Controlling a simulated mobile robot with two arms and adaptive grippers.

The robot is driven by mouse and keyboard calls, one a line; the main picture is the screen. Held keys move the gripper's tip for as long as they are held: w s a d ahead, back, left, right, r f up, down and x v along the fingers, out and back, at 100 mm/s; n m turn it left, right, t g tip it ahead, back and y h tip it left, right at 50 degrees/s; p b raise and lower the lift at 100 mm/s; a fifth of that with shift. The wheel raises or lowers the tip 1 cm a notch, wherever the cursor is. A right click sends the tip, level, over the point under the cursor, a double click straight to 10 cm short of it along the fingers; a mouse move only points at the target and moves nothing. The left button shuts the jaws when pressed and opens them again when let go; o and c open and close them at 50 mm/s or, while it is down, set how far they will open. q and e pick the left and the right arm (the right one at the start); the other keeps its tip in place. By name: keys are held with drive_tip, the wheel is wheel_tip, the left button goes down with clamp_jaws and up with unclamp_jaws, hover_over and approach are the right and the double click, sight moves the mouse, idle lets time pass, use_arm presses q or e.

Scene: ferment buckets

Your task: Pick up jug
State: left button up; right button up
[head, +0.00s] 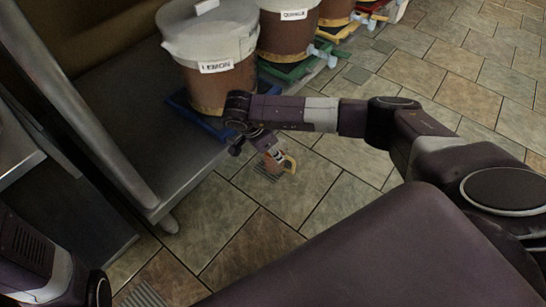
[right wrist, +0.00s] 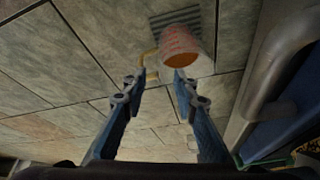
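The jug (head: 276,159) is small, with a reddish-white body and a yellow handle. In the head view it is over the tiled floor in front of the lemon bucket, just beyond my right gripper (head: 268,145). The right wrist view shows the jug (right wrist: 180,45) with its round brown opening toward the camera. My right gripper (right wrist: 160,75) is open there, its two blue fingers apart. The jug is ahead of the fingertips, and its handle is close to the left finger. I cannot tell whether they touch. My left gripper is outside the head view; only part of that arm shows.
Drain grates lie in the floor. The tiled floor (head: 480,75) at right is clear.

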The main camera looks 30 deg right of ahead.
drive_tip(key=b, duration=0.4)
approach(284, 166)
drive_tip(key=shift+d+x, duration=0.2)
drive_tip(key=shift+x, duration=1)
drive_tip(key=b+x, duration=0.5)
drive_tip(key=shift+w+a+f, duration=0.1)
drive_tip(key=shift+w+a, duration=0.1)
drive_tip(key=shift+a, duration=0.15)
clamp_jaws()
